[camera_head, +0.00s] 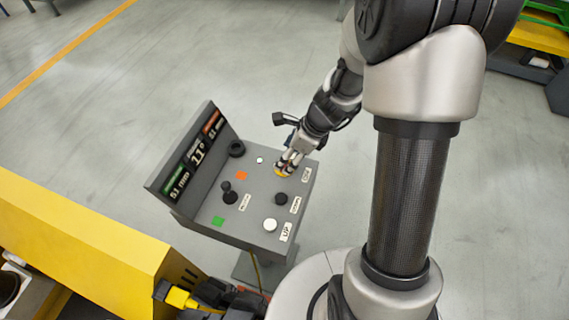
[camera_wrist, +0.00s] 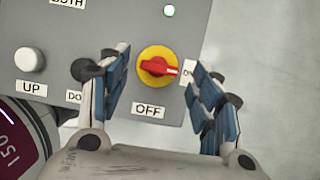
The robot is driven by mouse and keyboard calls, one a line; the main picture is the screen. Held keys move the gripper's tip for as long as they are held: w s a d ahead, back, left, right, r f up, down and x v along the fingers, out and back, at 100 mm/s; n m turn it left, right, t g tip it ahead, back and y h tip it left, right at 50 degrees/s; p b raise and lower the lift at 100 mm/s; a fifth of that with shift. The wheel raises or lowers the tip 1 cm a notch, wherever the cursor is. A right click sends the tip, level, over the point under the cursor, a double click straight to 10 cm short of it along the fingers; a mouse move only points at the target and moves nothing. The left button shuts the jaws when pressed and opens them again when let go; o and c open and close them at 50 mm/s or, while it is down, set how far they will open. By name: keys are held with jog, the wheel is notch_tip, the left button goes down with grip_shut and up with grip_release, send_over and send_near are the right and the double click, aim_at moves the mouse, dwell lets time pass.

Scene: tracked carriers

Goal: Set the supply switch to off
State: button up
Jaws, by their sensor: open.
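The supply switch (camera_wrist: 157,66) is a red rotary handle on a round yellow base. Its handle points right in the wrist view, toward a label partly hidden by my right finger, of which only an "O" shows. An "OFF" label (camera_wrist: 149,110) sits below the base. In the head view the yellow base (camera_head: 281,175) shows at the console's right side, partly hidden by my gripper (camera_head: 289,163). In the wrist view my gripper (camera_wrist: 161,62) is open, one finger on each side of the switch, holding nothing. Whether the fingers touch the handle cannot be told.
The grey console (camera_head: 255,205) has a white UP button (camera_wrist: 29,59), a dark button (camera_wrist: 84,69) partly behind my left finger, a joystick (camera_head: 229,192) and a raised display panel (camera_head: 190,160). A green lamp (camera_wrist: 168,10) is lit. A yellow structure (camera_head: 90,240) stands left.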

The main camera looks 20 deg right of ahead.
jog(key=shift+b+x, duration=0.6)
jog(key=shift+x, duration=1.2)
jog(key=shift+c, duration=0.5)
jog(key=c, duration=1)
